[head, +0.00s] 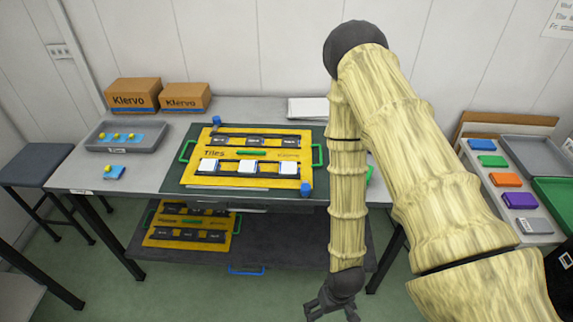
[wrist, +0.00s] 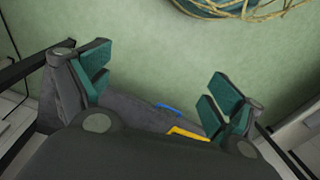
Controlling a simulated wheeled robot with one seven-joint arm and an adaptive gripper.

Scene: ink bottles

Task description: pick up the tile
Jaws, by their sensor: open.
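Three white tiles sit in a row on a yellow board (head: 228,145) marked "Tiles": a left tile (head: 208,165), a middle tile (head: 247,167) and a right tile (head: 289,168). The board lies on a dark green mat (head: 182,180) on the table. My gripper (head: 332,308) hangs low in front of the table, right of the board and well apart from the tiles. In the wrist view my gripper (wrist: 160,74) is open, with its green-padded fingers wide apart and nothing between them. No tile shows in the wrist view.
A second yellow board (head: 190,225) lies on the lower shelf (head: 285,235). A grey tray (head: 97,144) and a loose blue piece with a yellow knob (head: 115,172) stand left. Cardboard boxes (head: 133,95) stand behind. A side table with coloured blocks (head: 506,180) is right. Coiled cord (wrist: 240,12) lies on the floor.

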